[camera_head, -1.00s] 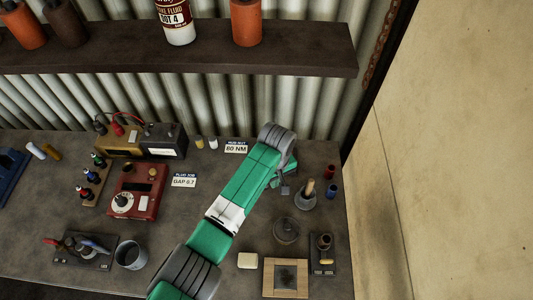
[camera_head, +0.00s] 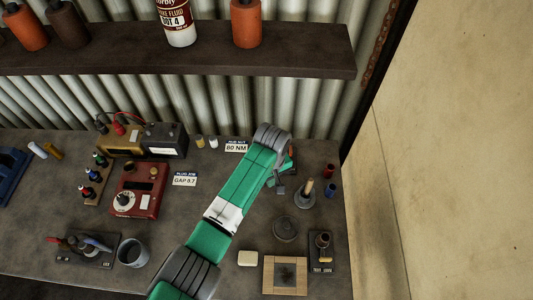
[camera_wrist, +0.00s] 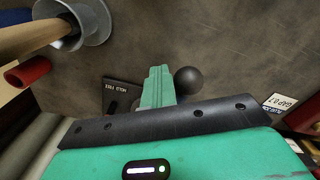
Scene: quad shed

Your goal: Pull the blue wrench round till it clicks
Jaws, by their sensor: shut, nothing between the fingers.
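My gripper (camera_wrist: 158,86) shows in the wrist view as green fingers held together, empty, pointing over the bench. In the head view the hand (camera_head: 280,186) is partly behind my arm, left of the metal cup with a wooden handle. A black plate with white lettering (camera_wrist: 121,92) and a dark ball (camera_wrist: 188,80) lie on either side of the fingers in the wrist view. A blue handle (camera_head: 97,244) lies on a dark plate at lower left in the head view, beside a red one, far from my gripper. I cannot tell whether it is the wrench.
The metal cup with the wooden handle (camera_head: 304,196) stands just right of my gripper. A grey round part (camera_head: 285,229) and a wood-framed pad (camera_head: 285,275) lie nearer. A red box (camera_head: 137,190) stands left.

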